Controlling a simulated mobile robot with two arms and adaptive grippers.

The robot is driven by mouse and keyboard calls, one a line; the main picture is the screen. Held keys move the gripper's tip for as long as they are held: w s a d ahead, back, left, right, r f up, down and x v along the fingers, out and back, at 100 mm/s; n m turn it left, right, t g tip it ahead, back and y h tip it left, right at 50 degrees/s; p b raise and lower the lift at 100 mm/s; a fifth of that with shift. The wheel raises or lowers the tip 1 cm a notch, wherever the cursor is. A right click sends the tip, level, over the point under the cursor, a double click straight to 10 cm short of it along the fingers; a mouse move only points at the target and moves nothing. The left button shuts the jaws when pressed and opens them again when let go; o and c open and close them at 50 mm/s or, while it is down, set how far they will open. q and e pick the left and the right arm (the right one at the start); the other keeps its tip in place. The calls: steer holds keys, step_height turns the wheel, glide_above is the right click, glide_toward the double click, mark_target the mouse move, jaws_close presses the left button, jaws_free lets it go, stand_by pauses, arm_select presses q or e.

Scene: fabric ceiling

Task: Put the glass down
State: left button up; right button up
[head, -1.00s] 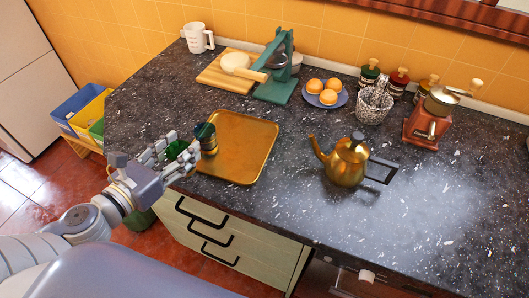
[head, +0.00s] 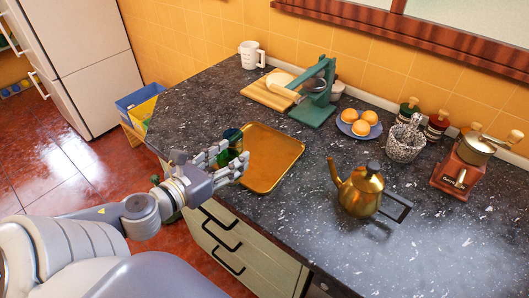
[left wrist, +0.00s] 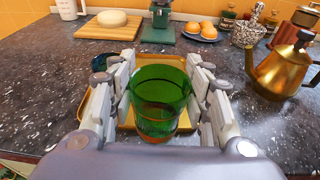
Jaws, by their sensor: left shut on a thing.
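My left gripper (head: 232,165) is at the left edge of the golden tray (head: 273,150), by the front of the counter. In the left wrist view, my left gripper (left wrist: 160,98) is shut on a clear green glass (left wrist: 161,90). The glass is upright, with its open rim up and the tray (left wrist: 200,130) behind and below it. I cannot tell whether its base touches anything. In the head view my fingers mostly hide the glass. A dark teal cup (head: 233,136) stands at the tray's left side, just beyond my fingers. My right gripper is not in view.
A golden kettle (head: 360,190) stands right of the tray. The tray's middle and right look clear.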

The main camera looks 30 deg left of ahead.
mark_target(239, 154)
arm_select(q)
steer(key=w, duration=0.1)
steer(key=w+d, duration=0.1)
steer(key=w, duration=0.1)
steer(key=shift+w, duration=0.15)
steer(key=shift+w+d+f, duration=0.15)
steer(key=shift+w+d, duration=0.05)
steer(key=shift+w, duration=0.5)
steer(key=shift+w+d+f, duration=0.25)
steer(key=shift+w+f, duration=0.4)
steer(key=shift+w, duration=0.3)
steer(key=shift+w+d+f, duration=0.3)
steer(key=shift+w+f, duration=0.4)
steer(key=shift+w, duration=0.25)
steer(key=shift+w+d+f, duration=0.25)
steer(key=shift+w+f, duration=0.4)
steer(key=shift+w, duration=0.3)
steer(key=shift+f, duration=0.1)
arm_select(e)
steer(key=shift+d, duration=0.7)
